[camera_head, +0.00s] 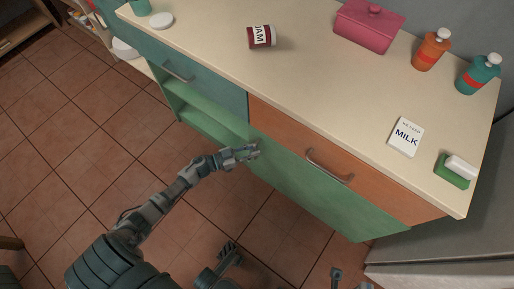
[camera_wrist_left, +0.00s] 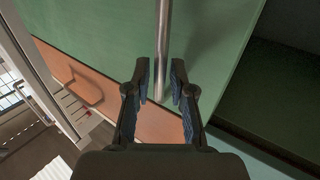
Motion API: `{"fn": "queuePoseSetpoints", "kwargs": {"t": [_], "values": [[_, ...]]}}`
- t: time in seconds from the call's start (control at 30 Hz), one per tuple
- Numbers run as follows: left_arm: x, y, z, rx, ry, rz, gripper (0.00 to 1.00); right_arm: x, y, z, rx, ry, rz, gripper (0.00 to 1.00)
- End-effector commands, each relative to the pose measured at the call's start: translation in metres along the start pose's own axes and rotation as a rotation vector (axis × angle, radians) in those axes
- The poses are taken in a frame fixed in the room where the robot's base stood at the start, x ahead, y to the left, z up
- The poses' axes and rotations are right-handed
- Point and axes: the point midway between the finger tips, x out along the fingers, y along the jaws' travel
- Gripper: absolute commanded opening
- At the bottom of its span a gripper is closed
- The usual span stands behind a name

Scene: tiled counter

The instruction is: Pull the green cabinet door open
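The green cabinet door (camera_head: 325,201) sits below the orange drawer in the head view and looks shut. In the left wrist view the green door (camera_wrist_left: 100,38) fills the upper middle, with its metal bar handle (camera_wrist_left: 162,45) running down between my fingers. My left gripper (camera_head: 249,152) is at the door's left edge in the head view. In the left wrist view the left gripper (camera_wrist_left: 161,84) is open, one finger on each side of the handle's end; I cannot tell whether either touches it.
The orange drawer (camera_head: 285,135) has a metal handle (camera_head: 330,167) above the door. A teal drawer (camera_head: 200,74) and an open green shelf (camera_head: 205,122) are to the left.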

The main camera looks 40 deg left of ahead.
Motion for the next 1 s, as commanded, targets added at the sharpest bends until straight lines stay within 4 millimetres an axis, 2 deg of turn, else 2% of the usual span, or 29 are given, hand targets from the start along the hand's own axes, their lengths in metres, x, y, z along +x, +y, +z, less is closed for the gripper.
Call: {"fn": "queuePoseSetpoints", "kwargs": {"t": [0.13, 0.4, 0.5, 0.83, 1.0], "values": [[0.009, 0.000, 0.001, 0.000, 0.000, -0.001, 0.23, 0.001, 0.001, 0.002, 0.000, 0.005, -0.002, 0.00], [0.010, 0.000, -0.001, 0.001, 0.000, -0.001, 0.23, 0.004, 0.001, 0.001, -0.001, 0.017, 0.003, 0.00], [0.010, 0.000, -0.001, 0.001, 0.000, -0.001, 0.00, 0.004, 0.001, 0.001, -0.001, 0.016, 0.004, 0.00], [0.010, 0.001, -0.001, 0.001, 0.000, -0.004, 0.00, 0.004, 0.001, 0.000, -0.001, 0.015, 0.003, 0.00], [0.009, 0.011, -0.003, 0.000, 0.002, -0.019, 0.00, 0.010, -0.001, -0.007, -0.001, 0.025, -0.003, 0.00]]}}
